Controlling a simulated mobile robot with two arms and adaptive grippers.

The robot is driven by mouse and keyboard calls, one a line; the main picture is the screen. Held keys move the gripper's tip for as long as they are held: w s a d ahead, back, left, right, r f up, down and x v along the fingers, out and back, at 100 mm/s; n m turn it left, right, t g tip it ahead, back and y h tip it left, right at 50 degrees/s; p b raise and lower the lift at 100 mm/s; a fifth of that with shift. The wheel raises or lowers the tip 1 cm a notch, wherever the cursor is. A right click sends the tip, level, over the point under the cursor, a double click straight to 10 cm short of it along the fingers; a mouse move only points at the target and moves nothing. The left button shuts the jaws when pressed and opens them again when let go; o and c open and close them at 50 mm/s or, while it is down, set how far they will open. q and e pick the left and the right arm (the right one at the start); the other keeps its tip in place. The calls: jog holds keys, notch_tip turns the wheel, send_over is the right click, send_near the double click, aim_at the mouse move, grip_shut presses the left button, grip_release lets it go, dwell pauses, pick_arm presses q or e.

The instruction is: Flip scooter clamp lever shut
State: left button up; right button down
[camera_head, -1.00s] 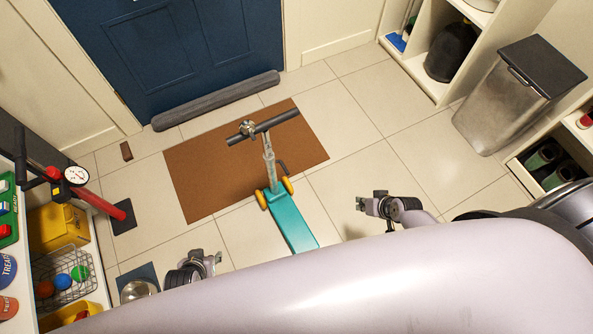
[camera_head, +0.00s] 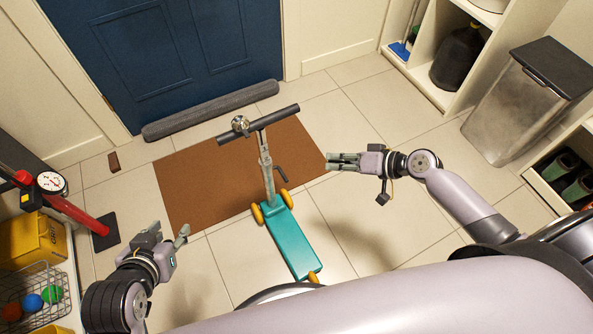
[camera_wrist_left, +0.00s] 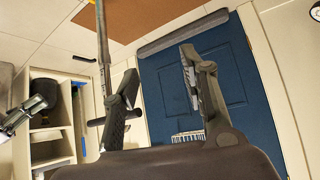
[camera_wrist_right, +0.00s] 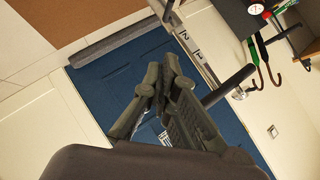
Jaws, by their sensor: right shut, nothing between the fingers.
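The scooter stands upright, with a teal deck (camera_head: 293,238), grey stem (camera_head: 267,165) and dark handlebar (camera_head: 258,125). Its dark clamp lever (camera_head: 281,173) sticks out to the right from the lower stem in the head view. My right gripper (camera_head: 334,162) is shut and empty, to the right of the stem and apart from the lever. My left gripper (camera_head: 170,230) is open and empty, left of the scooter. The left wrist view shows the stem (camera_wrist_left: 102,45) beyond the fingers. The right wrist view shows the stem with number marks (camera_wrist_right: 200,55) and part of the handlebar (camera_wrist_right: 228,86).
A brown mat (camera_head: 215,185) lies under the scooter's front, before the blue door (camera_head: 185,50). A red pump (camera_head: 75,212) and wire basket (camera_head: 35,295) stand at left. A metal bin (camera_head: 520,105) and cubbies (camera_head: 427,80) stand at right.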

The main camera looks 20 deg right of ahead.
pick_arm(q)
jog(key=w+d+r+t+h+b, duration=0.2)
jog(key=w+r+t, duration=0.5)
jog(key=r, duration=0.4)
jog(key=shift+w+d+t+b, duration=0.25)
jog(key=shift+d+t+b, duration=0.25)
jog(key=shift+d, duration=0.3)
pick_arm(e)
jog(key=s+f+x, duration=0.1)
jog(key=s+x, duration=0.1)
jog(key=x, duration=1.1)
jog(key=shift+a+f, duration=0.2)
jog(key=shift+a, duration=0.2)
jog(key=shift+s, duration=0.15)
